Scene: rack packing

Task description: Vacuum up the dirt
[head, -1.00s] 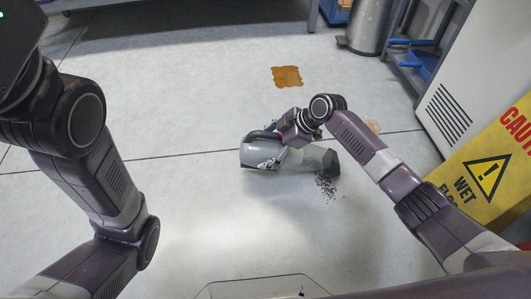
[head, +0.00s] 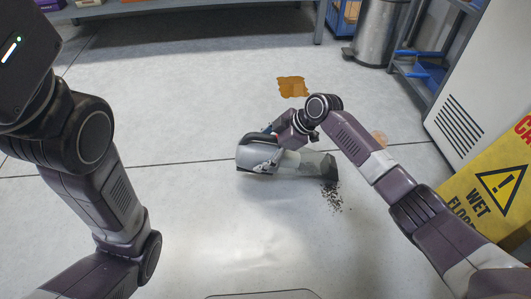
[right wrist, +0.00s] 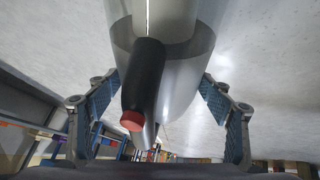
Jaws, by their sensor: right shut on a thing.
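A grey handheld vacuum (head: 254,157) with a dark handle lies level, low over the floor in the head view, its clear nozzle pointing right. My right gripper (head: 271,164) is shut on it near the handle. In the right wrist view, the black handle with a red end (right wrist: 147,85) sits between the two fingers of the right gripper (right wrist: 160,115). A patch of dark dirt specks (head: 333,197) lies at and just below the nozzle tip. My left arm shows at the left, but its gripper fingers are out of view.
A yellow wet-floor sign (head: 490,190), a white cabinet (head: 485,95) and a metal bin (head: 376,32) stand at the right.

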